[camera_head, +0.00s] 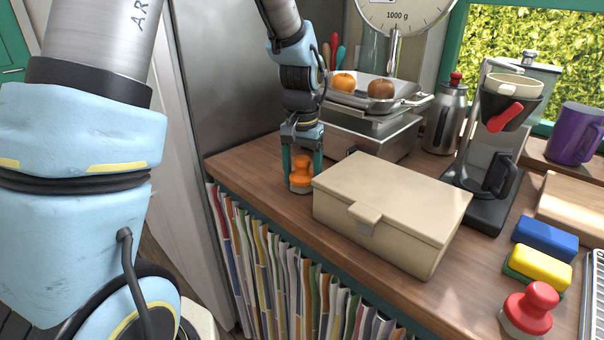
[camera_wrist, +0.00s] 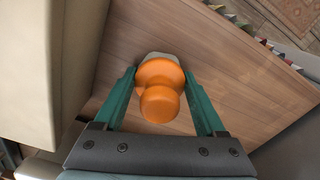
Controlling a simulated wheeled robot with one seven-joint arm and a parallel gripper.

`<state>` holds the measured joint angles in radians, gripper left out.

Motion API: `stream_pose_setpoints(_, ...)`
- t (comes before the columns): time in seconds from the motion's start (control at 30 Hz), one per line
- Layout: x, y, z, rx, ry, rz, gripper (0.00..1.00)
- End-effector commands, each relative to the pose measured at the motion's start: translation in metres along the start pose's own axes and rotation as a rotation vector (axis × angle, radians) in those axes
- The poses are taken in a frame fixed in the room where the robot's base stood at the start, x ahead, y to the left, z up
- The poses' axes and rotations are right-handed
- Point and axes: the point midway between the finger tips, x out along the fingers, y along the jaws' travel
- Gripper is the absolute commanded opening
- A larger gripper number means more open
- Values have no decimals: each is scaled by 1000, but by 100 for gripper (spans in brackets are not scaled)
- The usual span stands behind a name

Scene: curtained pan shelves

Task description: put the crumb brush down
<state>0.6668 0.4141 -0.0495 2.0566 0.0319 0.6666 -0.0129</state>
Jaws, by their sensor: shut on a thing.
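The crumb brush, an orange knob-handled brush (camera_head: 301,174) with a pale underside, is at the left end of the wooden counter (camera_head: 250,152). My gripper (camera_head: 303,165) points down with its teal fingers on either side of the brush. In the wrist view the brush (camera_wrist: 160,88) sits between the two fingertips (camera_wrist: 160,75), and the gripper is shut on it. The brush is upright and at or very close to the counter top; I cannot tell whether its underside touches the wood.
A cream lidded box (camera_head: 390,205) stands just right of the brush. A kitchen scale (camera_head: 370,130) with fruit is behind. A coffee maker (camera_head: 495,150), a red-knobbed brush (camera_head: 530,308) and blue (camera_head: 545,238) and yellow (camera_head: 540,267) blocks are further right. The counter's front edge is close.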

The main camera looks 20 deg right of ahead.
Motion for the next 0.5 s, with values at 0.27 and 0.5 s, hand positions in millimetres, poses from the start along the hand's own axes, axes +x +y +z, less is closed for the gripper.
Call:
stream_pose_setpoints(0.27,1,0,0,0,0,0,28)
stream_pose_setpoints(0.5,5,0,0,0,1,0,28)
